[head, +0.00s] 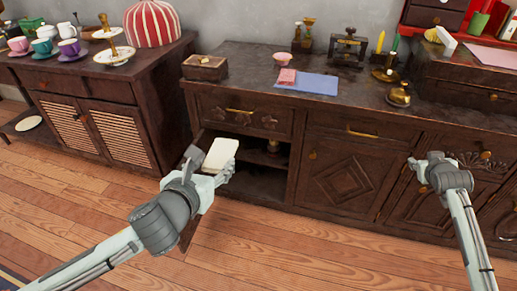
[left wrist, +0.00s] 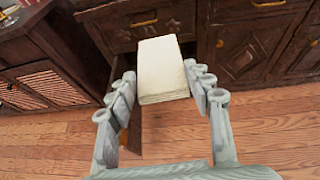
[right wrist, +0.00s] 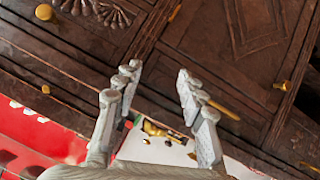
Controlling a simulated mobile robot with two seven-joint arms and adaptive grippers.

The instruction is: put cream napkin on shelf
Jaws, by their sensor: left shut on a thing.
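The cream napkin (head: 221,154) is a folded, thick rectangle, held in my left gripper (head: 209,170) in front of the cabinet's open compartment. In the left wrist view the napkin (left wrist: 162,70) lies between the two fingers of the left gripper (left wrist: 161,90), which are shut on its sides. The shelf (head: 262,160) is inside the open compartment of the dark wooden cabinet, partly hidden by the arm and napkin. My right gripper (head: 440,165) is in front of the cabinet's right doors. In the right wrist view its fingers (right wrist: 160,92) are apart with nothing between them.
An open cabinet door (head: 188,225) stands out at the left of the compartment, behind my left arm. A small brass object (head: 273,146) is inside. The cabinet top holds a wooden box (head: 205,67), a blue cloth (head: 308,83) and a pink bowl (head: 286,60). The floor in front is clear.

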